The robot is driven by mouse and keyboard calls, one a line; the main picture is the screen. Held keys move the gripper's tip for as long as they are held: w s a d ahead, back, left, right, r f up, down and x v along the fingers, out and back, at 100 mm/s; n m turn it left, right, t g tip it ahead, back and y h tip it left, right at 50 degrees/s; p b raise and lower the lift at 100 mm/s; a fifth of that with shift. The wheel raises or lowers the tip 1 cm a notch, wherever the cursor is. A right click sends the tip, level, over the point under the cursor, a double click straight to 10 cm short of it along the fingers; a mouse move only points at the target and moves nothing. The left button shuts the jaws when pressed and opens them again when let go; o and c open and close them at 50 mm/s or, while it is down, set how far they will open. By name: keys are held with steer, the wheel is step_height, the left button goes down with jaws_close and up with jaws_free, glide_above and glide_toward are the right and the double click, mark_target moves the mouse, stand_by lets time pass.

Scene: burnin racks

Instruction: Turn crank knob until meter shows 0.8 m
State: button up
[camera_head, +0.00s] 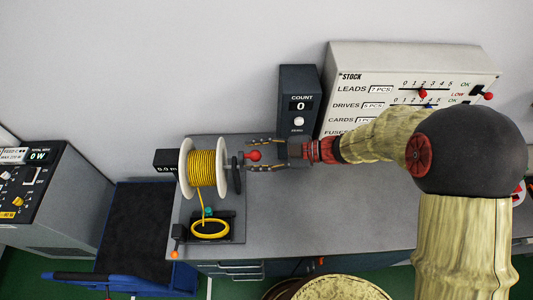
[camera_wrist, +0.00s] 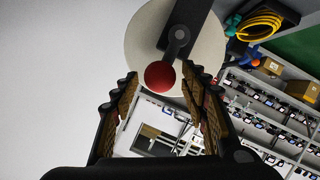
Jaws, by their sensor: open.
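The red crank knob (camera_head: 253,155) sticks out on the right side of a reel of yellow wire (camera_head: 202,168) with white flanges. In the wrist view the round red knob (camera_wrist: 160,76) sits on a dark crank arm (camera_wrist: 178,42) in front of the white flange (camera_wrist: 140,40). The meter (camera_head: 167,169), a black box left of the reel, reads 0.0 m. My gripper (camera_head: 251,154) is open, with its two fingers on either side of the knob. In the wrist view the knob is near the fingertips (camera_wrist: 163,82), with gaps at both sides.
A coil of yellow wire (camera_head: 210,229) lies below the reel on the bench (camera_head: 300,215). A dark COUNT box (camera_head: 298,88) showing 0 and a white STOCK panel (camera_head: 350,70) stand behind. A blue cart (camera_head: 115,284) is at left. The bench right of the reel is largely clear.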

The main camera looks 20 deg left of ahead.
steer(key=shift+s+a+f, duration=0.1)
steer(key=shift+a+f, duration=0.1)
steer(key=shift+a, duration=0.4)
steer(key=c, duration=0.3)
steer(key=c, duration=0.8)
steer(key=shift+c, duration=0.3)
steer(key=shift+w+a+f, duration=0.2)
steer(key=shift+w, duration=0.45)
steer(key=shift+w+a+f, duration=0.15)
steer(key=shift+w, duration=0.45)
steer(key=shift+w+f, duration=0.1)
steer(key=shift+f, duration=0.05)
